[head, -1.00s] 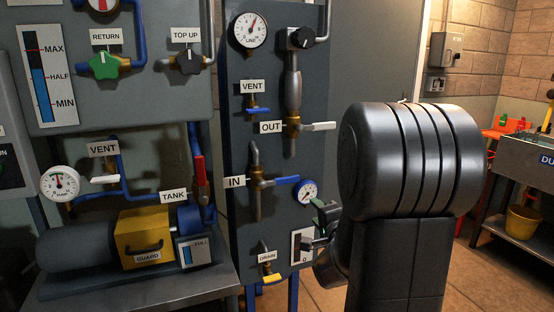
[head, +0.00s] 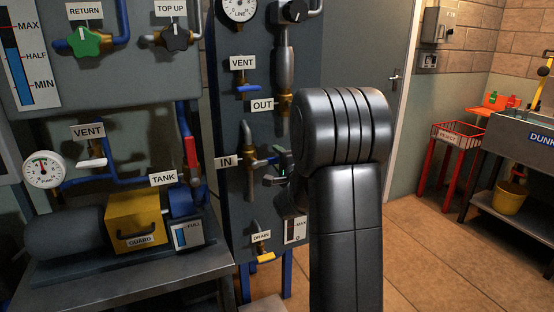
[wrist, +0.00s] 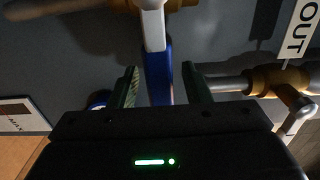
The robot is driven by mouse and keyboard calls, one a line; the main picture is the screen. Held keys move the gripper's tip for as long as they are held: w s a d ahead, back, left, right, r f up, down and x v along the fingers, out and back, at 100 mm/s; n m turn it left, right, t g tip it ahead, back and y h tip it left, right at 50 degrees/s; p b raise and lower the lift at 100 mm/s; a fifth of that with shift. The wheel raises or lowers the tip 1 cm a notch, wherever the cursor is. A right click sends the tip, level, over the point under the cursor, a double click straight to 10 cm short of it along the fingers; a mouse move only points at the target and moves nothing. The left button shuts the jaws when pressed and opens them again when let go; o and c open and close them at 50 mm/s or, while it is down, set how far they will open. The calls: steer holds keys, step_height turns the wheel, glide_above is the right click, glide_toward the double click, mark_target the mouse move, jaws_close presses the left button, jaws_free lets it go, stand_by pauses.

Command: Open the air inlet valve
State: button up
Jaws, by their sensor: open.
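The inlet valve (head: 247,162), a brass body on a vertical pipe beside the IN label (head: 224,162), is on the dark panel. Its blue lever (wrist: 158,78) points sideways to the right in the head view, mostly hidden there by my gripper (head: 276,167). In the wrist view, the lever lies between the two open fingers of my gripper (wrist: 161,87), with its silver root (wrist: 152,28) beyond them. I see no clear contact between the fingers and the lever.
The outlet valve (wrist: 280,80) and its pale handle (wrist: 296,118) are close on the right in the wrist view. The vent valve (head: 245,88) is above, the yellow-handled drain valve (head: 262,257) below. A red-handled valve (head: 190,155) is at left.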

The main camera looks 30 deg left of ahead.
steer(key=shift+w+a, duration=0.35)
steer(key=shift+a, duration=0.05)
jaws_close()
